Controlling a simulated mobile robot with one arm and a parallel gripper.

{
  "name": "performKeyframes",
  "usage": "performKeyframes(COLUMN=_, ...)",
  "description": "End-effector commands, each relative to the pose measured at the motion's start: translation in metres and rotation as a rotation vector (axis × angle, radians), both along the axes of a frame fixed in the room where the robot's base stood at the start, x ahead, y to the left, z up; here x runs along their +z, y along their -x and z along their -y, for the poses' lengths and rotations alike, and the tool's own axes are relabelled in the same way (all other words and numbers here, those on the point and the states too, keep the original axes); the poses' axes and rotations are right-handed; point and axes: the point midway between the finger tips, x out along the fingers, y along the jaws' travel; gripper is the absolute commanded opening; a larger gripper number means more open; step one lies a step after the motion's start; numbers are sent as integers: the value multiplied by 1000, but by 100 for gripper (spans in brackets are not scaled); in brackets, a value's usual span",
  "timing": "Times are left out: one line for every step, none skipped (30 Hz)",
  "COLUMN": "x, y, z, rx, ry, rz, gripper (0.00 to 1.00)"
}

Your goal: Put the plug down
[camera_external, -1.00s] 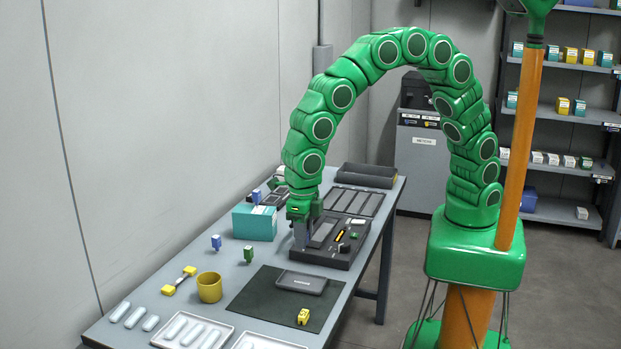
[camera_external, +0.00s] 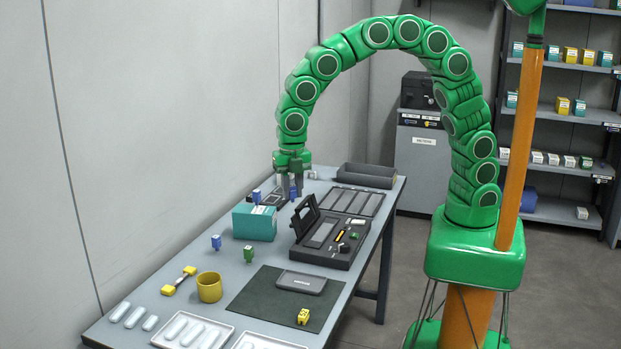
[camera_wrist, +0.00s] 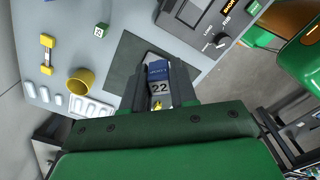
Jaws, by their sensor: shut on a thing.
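My gripper (camera_external: 292,188) is shut on a blue plug (camera_external: 293,195) at the far part of the table, near a small dark frame (camera_external: 266,200). In the wrist view the blue plug (camera_wrist: 158,70), with a pale part marked 22, sits between the fingers (camera_wrist: 158,85). The fingers point down in the external view. I cannot tell whether the plug's lower end touches the table. Another blue plug (camera_external: 216,242) and a green plug (camera_external: 249,254) stand on the table. A further blue plug (camera_external: 256,196) shows at the teal box.
The teal box (camera_external: 254,224) and the dark splicer (camera_external: 330,250), its lid (camera_external: 305,217) raised, stand nearer than my gripper. A slotted grey tray (camera_external: 355,201) lies to the right, a dark bin (camera_external: 367,177) behind it. A yellow cup (camera_external: 209,287) and dark mat (camera_external: 260,300) are in front.

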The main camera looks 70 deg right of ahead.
Motion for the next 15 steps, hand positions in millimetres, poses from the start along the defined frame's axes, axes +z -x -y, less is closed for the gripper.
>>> performKeyframes(x=5, y=-7, z=14, rx=-75, ry=-1, rz=2, gripper=0)
performKeyframes(x=8, y=-11, z=22, rx=-121, ry=-1, rz=2, gripper=0)
performKeyframes(x=12, y=-15, z=32, rx=-181, ry=-2, rz=2, gripper=0)
performKeyframes(x=14, y=-18, z=40, rx=-227, ry=-2, rz=2, gripper=0)
performKeyframes(x=17, y=-21, z=47, rx=-271, ry=-3, rz=3, gripper=0)
performKeyframes(x=21, y=-25, z=57, rx=-329, ry=-3, rz=3, gripper=0)
performKeyframes(x=23, y=-27, z=64, rx=-370, ry=-3, rz=4, gripper=0)
performKeyframes(x=26, y=-29, z=71, rx=-411, ry=-3, rz=3, gripper=0)
performKeyframes(x=29, y=-32, z=79, rx=-460, ry=-3, rz=3, gripper=0)
performKeyframes(x=31, y=-33, z=85, rx=-496, ry=-3, rz=3, gripper=0)
performKeyframes(x=33, y=-34, z=91, rx=-527, ry=-2, rz=2, gripper=0)
performKeyframes(x=35, y=-36, z=97, rx=-565, ry=-2, rz=2, gripper=0)
performKeyframes(x=37, y=-37, z=102, rx=-592, ry=-2, rz=2, gripper=0)
performKeyframes(x=38, y=-38, z=106, rx=-615, ry=-2, rz=2, gripper=0)
performKeyframes(x=39, y=-38, z=110, rx=-640, ry=-2, rz=2, gripper=0)
